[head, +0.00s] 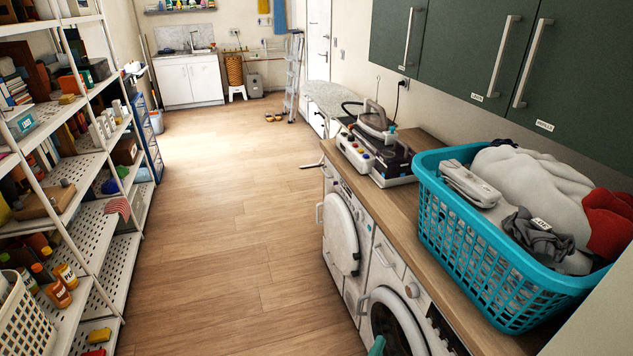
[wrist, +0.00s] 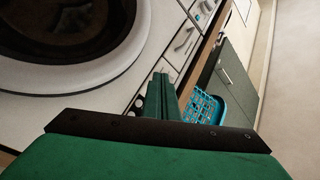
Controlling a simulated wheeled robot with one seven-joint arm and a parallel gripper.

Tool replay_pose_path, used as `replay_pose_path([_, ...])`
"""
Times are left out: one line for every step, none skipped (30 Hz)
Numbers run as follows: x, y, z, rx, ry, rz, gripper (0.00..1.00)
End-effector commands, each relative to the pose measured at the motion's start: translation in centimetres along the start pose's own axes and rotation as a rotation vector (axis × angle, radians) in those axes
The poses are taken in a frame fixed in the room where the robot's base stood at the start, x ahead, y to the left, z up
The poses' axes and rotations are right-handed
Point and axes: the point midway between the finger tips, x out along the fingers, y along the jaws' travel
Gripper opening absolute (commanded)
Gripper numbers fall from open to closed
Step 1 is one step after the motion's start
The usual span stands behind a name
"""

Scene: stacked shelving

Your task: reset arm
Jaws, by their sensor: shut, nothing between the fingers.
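My gripper (wrist: 160,97) shows in the wrist view as two green fingers pressed together, with nothing between them. It is in front of the white washing machine (wrist: 130,75), whose round door fills the upper left of that view. In the head view only a small green tip of what looks like my gripper (head: 377,346) shows at the bottom edge, in front of the washing machine door. The rest of my arm is out of that view.
A turquoise laundry basket (head: 480,255) full of clothes stands on the wooden counter (head: 420,215), near an iron station (head: 372,140). White shelving (head: 110,235) with many goods lines the left. The wooden floor (head: 215,220) between is clear. Green cabinets (head: 480,50) hang above the counter.

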Motion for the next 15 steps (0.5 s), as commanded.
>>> replay_pose_path([-1.4,0.5,-1.3,-0.051,-0.015,-0.022,0.00])
replay_pose_path([-2.2,0.6,-1.9,-0.080,-0.026,-0.037,0.00])
replay_pose_path([-3.3,0.5,-2.5,-0.117,-0.041,-0.057,0.00])
replay_pose_path([-4.2,0.5,-3.0,-0.145,-0.053,-0.070,0.00])
replay_pose_path([-5.0,0.5,-3.4,-0.173,-0.066,-0.084,0.00])
replay_pose_path([-6.3,0.4,-3.9,-0.209,-0.083,-0.102,0.00])
replay_pose_path([-7.2,0.3,-4.3,-0.235,-0.095,-0.115,0.00])
replay_pose_path([-8.1,0.1,-4.6,-0.261,-0.109,-0.128,0.00])
replay_pose_path([-9.5,0.0,-5.1,-0.295,-0.127,-0.144,0.00])
replay_pose_path([-10.5,-0.2,-5.4,-0.320,-0.140,-0.156,0.00])
replay_pose_path([-11.5,-0.3,-5.7,-0.343,-0.154,-0.167,0.00])
replay_pose_path([-12.9,-0.6,-6.0,-0.375,-0.173,-0.182,0.00])
replay_pose_path([-13.9,-0.8,-6.3,-0.398,-0.187,-0.193,0.00])
replay_pose_path([-15.0,-1.0,-6.7,-0.421,-0.200,-0.201,0.00])
replay_pose_path([-16.4,-1.3,-7.0,-0.451,-0.220,-0.214,0.00])
